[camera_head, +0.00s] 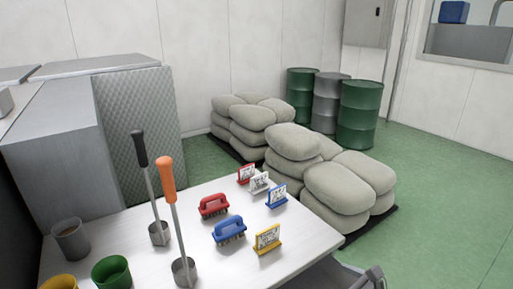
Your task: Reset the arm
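Neither my left nor my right gripper can be made out in the head view. No arm reaches over the white table (316,236). On it stand a scoop with an orange handle (166,172) and a scoop with a black handle (139,148), both upright. A red brush (213,205) and a blue brush (229,229) lie near the middle, apart from each other. Small stands in red (246,174), white (259,183), blue (277,196) and yellow (267,239) line the right side.
A grey cup (71,240), a green cup (111,271) and a yellow cup (59,282) stand at front left. Sacks (340,187) are piled behind the table, with drums (358,114) beyond. A cut-off grey object (369,279) shows at bottom right. Green floor (440,210) is clear.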

